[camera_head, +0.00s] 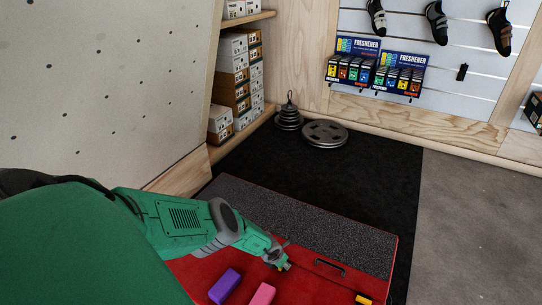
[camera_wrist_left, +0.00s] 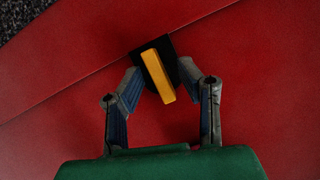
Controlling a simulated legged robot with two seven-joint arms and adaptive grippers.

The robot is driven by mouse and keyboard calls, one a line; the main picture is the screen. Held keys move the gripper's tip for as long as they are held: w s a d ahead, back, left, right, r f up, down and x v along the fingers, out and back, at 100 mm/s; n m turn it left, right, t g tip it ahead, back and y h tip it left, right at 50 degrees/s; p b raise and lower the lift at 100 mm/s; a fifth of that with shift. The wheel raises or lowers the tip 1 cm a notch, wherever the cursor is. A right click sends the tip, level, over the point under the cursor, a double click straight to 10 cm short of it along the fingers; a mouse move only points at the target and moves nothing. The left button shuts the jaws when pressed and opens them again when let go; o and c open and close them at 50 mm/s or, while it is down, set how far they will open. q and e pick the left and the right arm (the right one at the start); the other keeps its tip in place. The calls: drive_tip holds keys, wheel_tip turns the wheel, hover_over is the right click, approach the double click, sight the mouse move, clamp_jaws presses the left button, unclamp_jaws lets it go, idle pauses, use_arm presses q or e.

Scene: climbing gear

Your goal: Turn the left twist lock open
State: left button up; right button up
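The left twist lock (camera_wrist_left: 158,76) shows in the left wrist view as a yellow bar on a black base, set on a red surface near a seam. The bar is slightly tilted from the picture's vertical. My left gripper (camera_wrist_left: 161,78) is open, its fingertips on either side of the lock, apart from the yellow bar. I cannot tell whether they touch the black base. In the head view my left gripper (camera_head: 281,256) is over the red panel (camera_head: 310,288) and mostly covers this lock. My right gripper is not in view.
Another yellow lock (camera_head: 363,298) sits at the red panel's right. A dark handle (camera_head: 329,266) lies between. Purple (camera_head: 224,286) and pink (camera_head: 262,294) blocks are at the front. A grey textured strip (camera_head: 310,226) lies behind; weight plates (camera_head: 324,133) stand farther back.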

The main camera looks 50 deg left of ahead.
use_arm(q)
drive_tip(key=m+h+b, duration=0.1)
drive_tip(key=m, duration=0.1)
drive_tip(key=m+b, duration=0.2)
drive_tip(key=shift+w+a+f+m+h, duration=0.1)
drive_tip(key=shift+m+h, duration=0.2)
drive_tip(key=shift+h, duration=0.1)
drive_tip(key=p+v, duration=1.2)
drive_tip(key=v, duration=0.2)
drive_tip(key=shift+p, duration=0.4)
